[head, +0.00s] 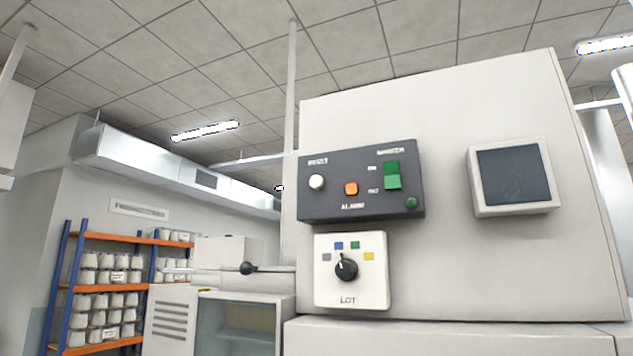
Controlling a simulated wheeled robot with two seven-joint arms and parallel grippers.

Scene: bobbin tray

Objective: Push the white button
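The white button (317,182) is a small round knob at the left of a dark grey control panel (330,206). The panel is fixed to the front of a large pale machine (450,270). White lettering stands above the button. Nothing touches or covers the button. Neither of my grippers shows in the head view.
The panel also has an orange button (351,188), a green switch (392,175) and a round green button (411,203). Below it is a white plate with a black dial (346,268). A dark screen (513,176) sits right. A bobbin rack (112,237) stands far left.

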